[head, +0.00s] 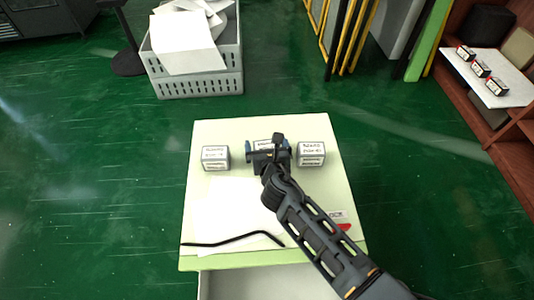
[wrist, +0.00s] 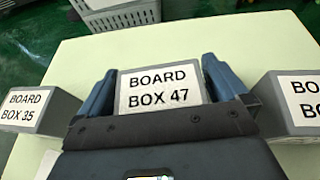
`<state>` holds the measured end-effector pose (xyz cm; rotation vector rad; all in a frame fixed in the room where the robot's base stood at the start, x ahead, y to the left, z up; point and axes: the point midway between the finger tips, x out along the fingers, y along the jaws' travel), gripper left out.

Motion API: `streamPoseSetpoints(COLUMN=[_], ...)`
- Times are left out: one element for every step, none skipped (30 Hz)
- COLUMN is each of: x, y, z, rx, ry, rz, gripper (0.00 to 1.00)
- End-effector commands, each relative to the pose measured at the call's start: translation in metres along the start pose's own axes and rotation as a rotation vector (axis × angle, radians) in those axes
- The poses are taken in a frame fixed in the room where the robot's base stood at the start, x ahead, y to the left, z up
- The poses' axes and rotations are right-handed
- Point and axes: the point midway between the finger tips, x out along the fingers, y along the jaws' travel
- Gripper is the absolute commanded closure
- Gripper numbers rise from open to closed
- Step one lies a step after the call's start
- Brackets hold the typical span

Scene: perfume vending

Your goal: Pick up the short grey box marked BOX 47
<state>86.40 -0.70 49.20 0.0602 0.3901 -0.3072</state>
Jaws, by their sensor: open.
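The short grey box marked BOARD BOX 47 (wrist: 160,88) is in the middle of the wrist view, its white label facing me. In the head view only a strip of it (head: 263,145) shows, mostly hidden behind my gripper (head: 268,152). My gripper (wrist: 160,85) is open, with one blue finger on each side of the box. I cannot tell whether the fingers touch it. The box rests on the pale green table (head: 240,128).
Similar grey boxes stand to the left, marked BOARD BOX 35 (wrist: 37,117), and right (head: 312,155). A black strip (head: 235,240) and white paper (head: 230,205) lie nearer the front. A grey crate (head: 200,84) stands on the floor behind; shelves (head: 490,112) are at right.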

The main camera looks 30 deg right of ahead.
Motion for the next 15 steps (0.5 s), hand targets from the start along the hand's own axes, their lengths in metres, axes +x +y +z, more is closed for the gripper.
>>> streamPoseSetpoints(x=[0.0048,0.0060,0.0069,0.0071,0.0071,0.0069,0.0068,0.0067,0.0067,0.0067,0.0066,0.0066,0.0066,0.0066,0.0066], y=[0.0001,0.0002,0.0002,0.0002,0.0002,0.0002,0.0002,0.0002,0.0002,0.0001,0.0001,0.0001,0.0001,0.0001,0.0001], z=[-0.0005,-0.0001,0.0001,0.0001,0.0002,0.0004,0.0004,0.0005,0.0005,0.0005,0.0005,0.0005,0.0005,0.0005,0.0004], rx=[0.000,0.001,0.001,0.001,0.001,0.001,0.001,0.001,0.001,0.001,0.001,0.001,0.001,0.001,0.001], ry=[-0.001,-0.001,0.000,0.000,0.000,0.000,0.000,0.000,0.000,0.000,0.000,0.000,0.000,0.000,0.000], rz=[0.000,0.000,0.000,0.000,0.000,0.001,0.001,0.001,0.001,0.000,0.001,0.000,0.000,0.000,0.000], gripper=[0.00,0.00,0.00,0.00,0.00,0.00,0.00,0.00,0.00,0.02,0.05,0.09,0.11,0.14,0.18])
